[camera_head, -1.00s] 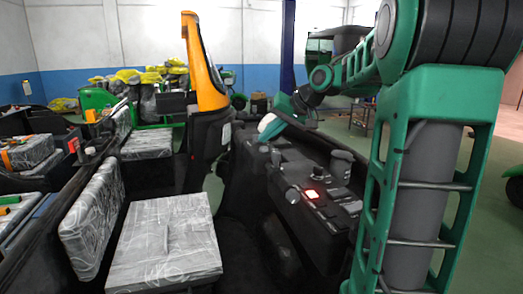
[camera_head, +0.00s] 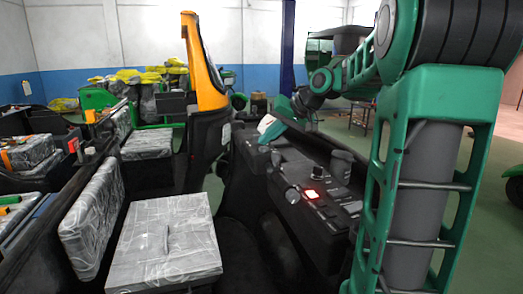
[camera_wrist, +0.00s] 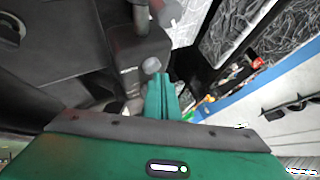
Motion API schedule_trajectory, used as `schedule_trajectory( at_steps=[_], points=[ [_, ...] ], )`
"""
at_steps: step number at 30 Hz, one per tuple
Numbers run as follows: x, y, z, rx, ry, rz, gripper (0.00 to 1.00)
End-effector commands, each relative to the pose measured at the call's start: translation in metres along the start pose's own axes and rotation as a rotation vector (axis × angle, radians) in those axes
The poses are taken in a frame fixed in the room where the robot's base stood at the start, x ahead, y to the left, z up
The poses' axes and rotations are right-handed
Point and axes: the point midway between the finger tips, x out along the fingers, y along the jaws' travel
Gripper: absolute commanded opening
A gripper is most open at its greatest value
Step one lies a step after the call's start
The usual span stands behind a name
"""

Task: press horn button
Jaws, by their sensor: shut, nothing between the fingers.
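The black control panel (camera_head: 325,215) stands right of centre in the head view, with a lit red button (camera_head: 312,194), a silver knob (camera_head: 292,195) and several small switches. No label tells me which control is the horn button. My gripper (camera_head: 266,128) is over the far left part of the panel, apart from the red button. In the wrist view my gripper's green fingers (camera_wrist: 163,97) are together and empty. A grey round knob (camera_wrist: 151,65) on a black housing (camera_wrist: 140,52) lies just beyond the fingertips; I cannot tell whether they touch it.
Plastic-wrapped seats (camera_head: 165,245) fill the left of the head view. An orange-and-black upright post (camera_head: 208,75) stands left of my gripper. A dark cylinder (camera_head: 341,165) rises from the panel near my arm. Open green floor lies at the right.

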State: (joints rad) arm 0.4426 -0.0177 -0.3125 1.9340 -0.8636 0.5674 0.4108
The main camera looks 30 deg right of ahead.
Motion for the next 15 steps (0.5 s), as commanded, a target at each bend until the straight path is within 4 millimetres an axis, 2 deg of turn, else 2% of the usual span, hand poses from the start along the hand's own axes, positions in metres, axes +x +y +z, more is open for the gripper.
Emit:
schedule_trajectory(
  at_steps=[15],
  points=[
    [0.0033, 0.0023, 0.0023, -0.001, 0.000, 0.000, 0.00]
  ],
)
